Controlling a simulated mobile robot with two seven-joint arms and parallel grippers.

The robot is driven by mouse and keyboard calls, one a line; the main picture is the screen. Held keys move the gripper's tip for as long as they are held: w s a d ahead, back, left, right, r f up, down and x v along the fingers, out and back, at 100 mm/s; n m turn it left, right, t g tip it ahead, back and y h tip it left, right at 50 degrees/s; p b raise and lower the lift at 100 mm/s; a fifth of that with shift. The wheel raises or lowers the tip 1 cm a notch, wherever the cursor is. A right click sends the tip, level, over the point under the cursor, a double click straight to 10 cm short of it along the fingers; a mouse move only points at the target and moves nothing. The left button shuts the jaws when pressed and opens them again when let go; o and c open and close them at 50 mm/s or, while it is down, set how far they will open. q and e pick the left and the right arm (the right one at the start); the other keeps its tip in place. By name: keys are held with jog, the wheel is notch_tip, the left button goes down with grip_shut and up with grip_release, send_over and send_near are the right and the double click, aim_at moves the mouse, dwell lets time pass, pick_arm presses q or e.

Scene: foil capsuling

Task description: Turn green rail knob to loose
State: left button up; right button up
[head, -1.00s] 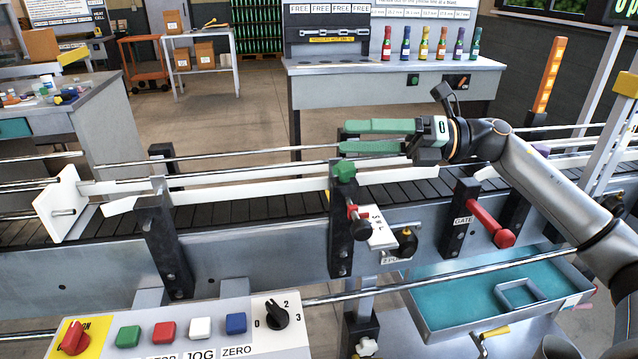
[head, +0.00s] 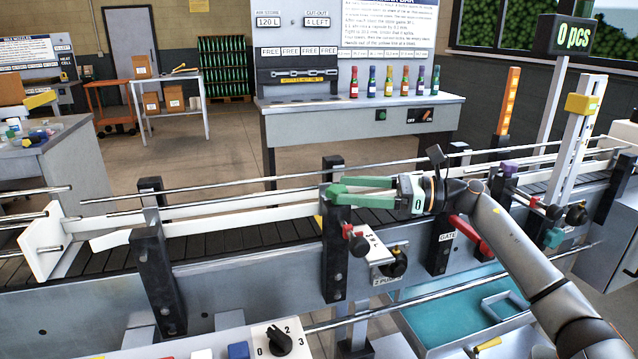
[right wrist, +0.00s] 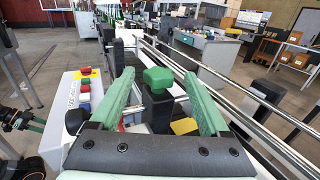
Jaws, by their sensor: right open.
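The green rail knob (head: 335,193) sits on top of a black post (head: 336,255) at the near side of the conveyor. In the right wrist view the knob (right wrist: 158,78) is between the two green fingers, near their tips, with a gap on each side. My right gripper (head: 340,189) is open around the knob, reaching in from the right at about its height. It also shows in the right wrist view (right wrist: 159,84). In the head view the knob and fingertips overlap and are both green, so their edges are hard to separate.
Below the knob are a small red knob (head: 357,243) and a white plate (head: 375,248). A red gate handle (head: 468,232) is to the right. Steel guide rails (head: 230,185) run along the conveyor (head: 200,246). A control panel (head: 250,346) is at the front.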

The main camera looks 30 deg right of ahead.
jog(key=p+x, duration=0.1)
jog(key=x, duration=0.5)
jog(key=shift+w+a, duration=0.15)
jog(key=shift+a, duration=0.1)
grip_shut()
dwell(0.4)
